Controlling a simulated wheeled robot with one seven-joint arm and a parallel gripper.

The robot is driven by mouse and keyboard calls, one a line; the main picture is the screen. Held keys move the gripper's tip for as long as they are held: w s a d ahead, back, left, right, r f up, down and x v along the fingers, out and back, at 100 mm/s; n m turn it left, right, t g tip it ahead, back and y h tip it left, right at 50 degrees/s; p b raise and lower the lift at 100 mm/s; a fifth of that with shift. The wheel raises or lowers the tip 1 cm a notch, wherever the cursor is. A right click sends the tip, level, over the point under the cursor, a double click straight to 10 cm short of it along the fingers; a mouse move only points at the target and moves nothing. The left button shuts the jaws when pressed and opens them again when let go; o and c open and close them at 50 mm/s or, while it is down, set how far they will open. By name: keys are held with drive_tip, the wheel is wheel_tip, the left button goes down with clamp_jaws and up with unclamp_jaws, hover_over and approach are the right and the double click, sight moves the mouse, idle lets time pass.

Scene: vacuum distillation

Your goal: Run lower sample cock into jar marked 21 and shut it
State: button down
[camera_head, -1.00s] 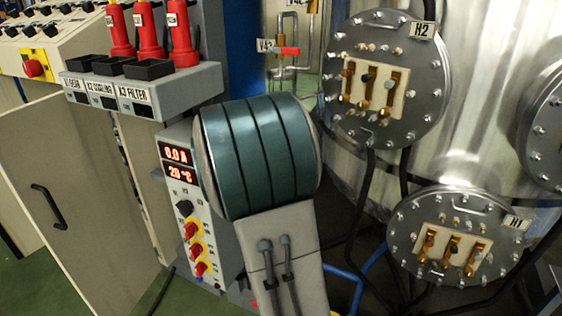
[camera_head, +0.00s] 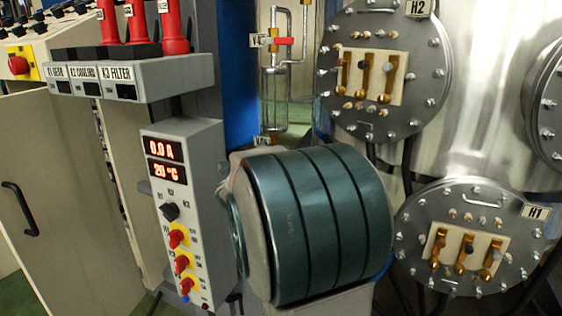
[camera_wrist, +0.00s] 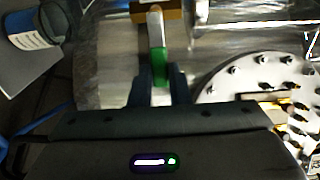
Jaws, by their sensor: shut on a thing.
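In the wrist view, a metal lever with a green grip (camera_wrist: 159,58) reaches down between the dark fingers of my gripper (camera_wrist: 161,78). The fingers are shut on the green end. It appears to be a cock handle; no label on it shows. A dark cylindrical container with a blue and white band (camera_wrist: 34,28) is at the top left of the wrist view, apart from the gripper. I cannot read a number on it, so I cannot tell whether it is the jar marked 21. My gripper is out of sight in the head view.
The metal vessel has bolted flanges H2 (camera_head: 428,60) and H1 (camera_head: 420,255) at right. A valve with a red handle (camera_head: 285,41) is on glass tubing behind my arm. A control panel (camera_head: 210,165) and cabinet (camera_head: 55,190) are at left.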

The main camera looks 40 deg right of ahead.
drive_tip(key=shift+f, duration=0.1)
drive_tip(key=c, duration=1.4)
unclamp_jaws()
drive_tip(key=shift+o, duration=0.2)
drive_tip(key=p+v, duration=0.3)
drive_tip(key=v, duration=1.1)
